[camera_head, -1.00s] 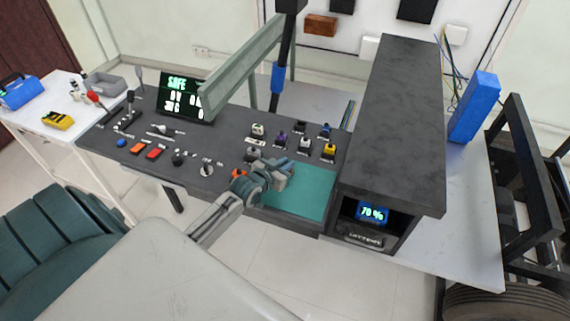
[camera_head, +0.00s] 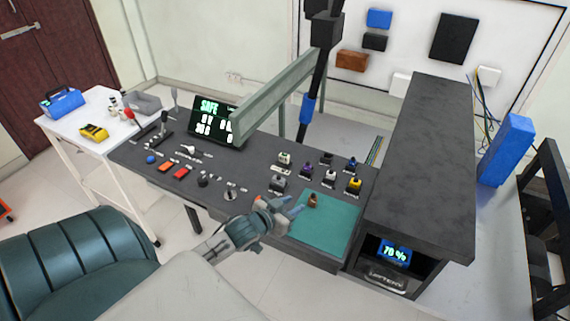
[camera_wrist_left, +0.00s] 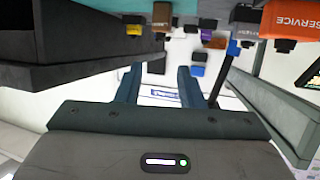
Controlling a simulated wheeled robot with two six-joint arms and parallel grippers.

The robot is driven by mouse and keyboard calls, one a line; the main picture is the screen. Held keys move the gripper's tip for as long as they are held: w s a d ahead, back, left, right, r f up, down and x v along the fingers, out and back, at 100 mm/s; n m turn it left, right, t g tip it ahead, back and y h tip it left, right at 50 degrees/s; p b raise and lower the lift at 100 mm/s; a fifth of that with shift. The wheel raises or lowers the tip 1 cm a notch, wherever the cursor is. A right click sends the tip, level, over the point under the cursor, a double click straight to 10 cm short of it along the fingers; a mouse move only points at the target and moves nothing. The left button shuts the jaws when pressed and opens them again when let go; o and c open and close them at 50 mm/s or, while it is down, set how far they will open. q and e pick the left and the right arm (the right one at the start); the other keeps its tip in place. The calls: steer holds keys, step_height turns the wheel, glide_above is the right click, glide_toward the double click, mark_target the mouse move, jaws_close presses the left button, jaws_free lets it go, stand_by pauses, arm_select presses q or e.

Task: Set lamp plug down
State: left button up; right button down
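A small brown plug (camera_head: 312,200) stands on the teal mat (camera_head: 325,232), near its back left part. I take it to be the lamp plug; no label on it can be read. My left gripper (camera_head: 291,211) is just left of it, level with the mat's left edge. In the left wrist view the gripper's two fingers (camera_wrist_left: 160,85) are apart with nothing between them. That view is upside down, and the brown plug (camera_wrist_left: 161,14) shows at the top, beyond the fingers and apart from them. My right gripper is not in view.
Several coloured plugs, such as a yellow one (camera_head: 354,185), stand behind the mat. A tall dark cabinet (camera_head: 425,150) borders the mat on the right. A grey-green beam (camera_head: 272,98) and a dark post with a blue band (camera_head: 307,108) rise behind. The mat's front is clear.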

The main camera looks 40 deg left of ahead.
arm_select(q)
steer(key=shift+v, duration=1.4)
steer(key=shift+s+f, duration=0.1)
